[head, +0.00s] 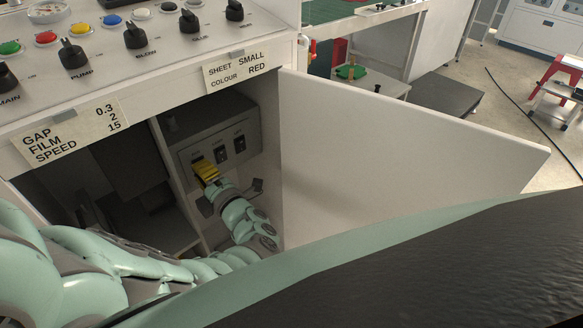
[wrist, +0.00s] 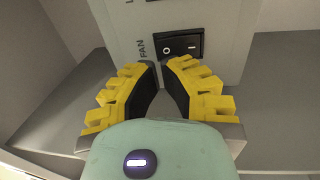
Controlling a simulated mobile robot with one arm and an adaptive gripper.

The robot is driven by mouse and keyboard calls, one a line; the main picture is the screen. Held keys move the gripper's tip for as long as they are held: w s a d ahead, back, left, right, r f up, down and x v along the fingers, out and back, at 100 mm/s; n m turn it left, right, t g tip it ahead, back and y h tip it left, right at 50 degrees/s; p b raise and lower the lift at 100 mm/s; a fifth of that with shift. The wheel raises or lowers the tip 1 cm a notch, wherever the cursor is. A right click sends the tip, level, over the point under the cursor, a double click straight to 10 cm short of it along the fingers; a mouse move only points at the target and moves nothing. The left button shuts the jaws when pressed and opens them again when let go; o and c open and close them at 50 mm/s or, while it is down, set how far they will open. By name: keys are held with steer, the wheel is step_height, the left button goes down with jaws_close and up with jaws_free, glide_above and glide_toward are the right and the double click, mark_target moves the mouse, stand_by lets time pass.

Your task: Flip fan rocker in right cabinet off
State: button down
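The fan rocker (wrist: 181,45) is a black switch in a dark frame with white marks, beside the printed word FAN in the wrist view. I cannot tell which side of it is pressed in. My gripper (wrist: 160,68) has yellow-backed fingers with dark pads. Its tips are slightly apart with nothing between them, just short of the rocker. In the head view, my gripper (head: 204,166) is inside the right cabinet (head: 272,140), at the left end of the switch panel (head: 207,148). It hides the switch there.
Two more black rockers, (head: 221,156) and (head: 239,143), sit to the right on the panel. The white cabinet door (head: 400,145) stands open on the right. A console (head: 110,60) with knobs and buttons overhangs the opening. A divider (head: 172,165) stands left of my gripper.

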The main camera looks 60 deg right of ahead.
steer(key=shift+w+d, duration=0.3)
steer(key=shift+w, duration=0.4)
steer(key=b, duration=0.1)
steer(key=f+b, duration=0.1)
steer(key=b, duration=0.1)
steer(key=shift+d+f+g+h, duration=0.3)
